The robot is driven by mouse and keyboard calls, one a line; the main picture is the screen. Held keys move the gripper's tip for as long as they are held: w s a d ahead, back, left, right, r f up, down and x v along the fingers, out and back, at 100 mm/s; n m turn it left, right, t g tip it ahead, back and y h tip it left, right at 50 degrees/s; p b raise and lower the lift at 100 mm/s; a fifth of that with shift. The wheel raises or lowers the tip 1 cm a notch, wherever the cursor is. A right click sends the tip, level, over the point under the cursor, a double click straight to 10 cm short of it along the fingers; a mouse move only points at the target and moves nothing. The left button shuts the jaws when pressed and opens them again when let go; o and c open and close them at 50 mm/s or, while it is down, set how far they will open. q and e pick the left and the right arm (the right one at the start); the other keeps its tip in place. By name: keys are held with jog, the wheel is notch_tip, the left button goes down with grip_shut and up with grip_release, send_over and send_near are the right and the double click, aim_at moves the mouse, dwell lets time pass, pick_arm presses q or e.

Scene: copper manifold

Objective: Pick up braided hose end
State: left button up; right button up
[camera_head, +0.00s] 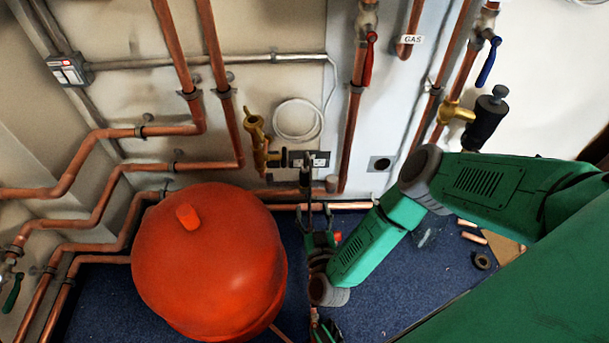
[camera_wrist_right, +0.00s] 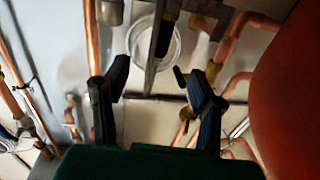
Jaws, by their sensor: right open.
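My right gripper (camera_head: 318,212) is open, with its fingers pointing toward the wall, beside the red tank. In the right wrist view, its two dark fingers (camera_wrist_right: 157,75) stand wide apart and nothing is clamped between them. A narrow grey strip, which looks like the braided hose (camera_wrist_right: 152,60), runs down from the top between the fingers, beyond the tips. In the head view, a thin grey-dark length that looks like the same hose (camera_head: 305,182) hangs below a black fitting, just above the fingers. Its exact end is too small to tell. My left gripper is not in view.
The large red tank (camera_head: 208,265) stands left of the gripper. Copper pipes (camera_head: 350,140) run up the wall and low along it. A brass valve (camera_head: 256,132) and a white cable coil (camera_head: 296,118) are above. Blue carpet (camera_head: 390,290) is mostly clear, with pipe offcuts at right.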

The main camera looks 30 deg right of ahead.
aim_at(306, 181)
jog(key=b+x, duration=0.1)
jog(key=x, duration=0.6)
jog(key=shift+w+a+b, duration=0.1)
jog(key=shift+w+b, duration=0.1)
jog(key=shift+b, duration=0.2)
jog(key=x, duration=0.1)
jog(key=b+x, duration=0.1)
jog(key=x, duration=0.1)
jog(key=b+x, duration=0.1)
jog(key=shift+w+d+f, duration=0.15)
jog(key=shift+d+f, duration=0.15)
jog(key=shift+f, duration=0.05)
jog(key=shift+w+r, duration=0.1)
jog(key=shift+w, duration=0.25)
jog(key=shift+r, duration=0.1)
jog(key=shift+c, duration=0.3)
grip_shut()
